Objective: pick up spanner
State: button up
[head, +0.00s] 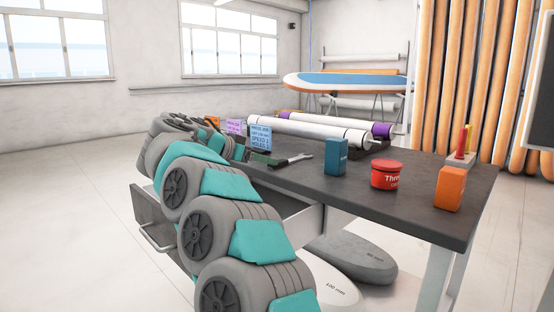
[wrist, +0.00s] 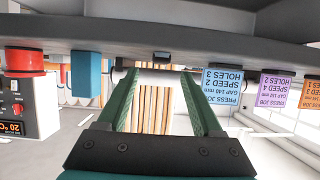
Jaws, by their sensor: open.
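A thin tool with a pale grey tip, which looks like the spanner (head: 298,158), lies on the dark bench top between the blue card and the blue box. Its near end is hard to separate from my gripper (head: 264,158), which is low over the bench beside it. In the wrist view the picture is upside down, and my gripper (wrist: 166,100) shows two green fingers spread apart with nothing between them. A small dark block at the bench edge ahead of the fingers may be the spanner's end; I cannot tell.
On the dark bench (head: 405,190) stand a blue box (head: 335,156), a red can (head: 385,174), an orange box (head: 450,188) and a blue card (head: 261,137). White rollers (head: 325,128) lie behind. A drawer (head: 150,215) stands open below my arm.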

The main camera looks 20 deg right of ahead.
aim_at(283, 159)
jog(key=shift+x, duration=1.2)
jog(key=d, duration=0.1)
jog(key=w+d+p, duration=0.1)
jog(key=d, duration=0.1)
jog(key=w+d+p, duration=0.1)
jog(key=shift+d+f, duration=0.45)
jog(key=shift+d, duration=0.05)
grip_shut()
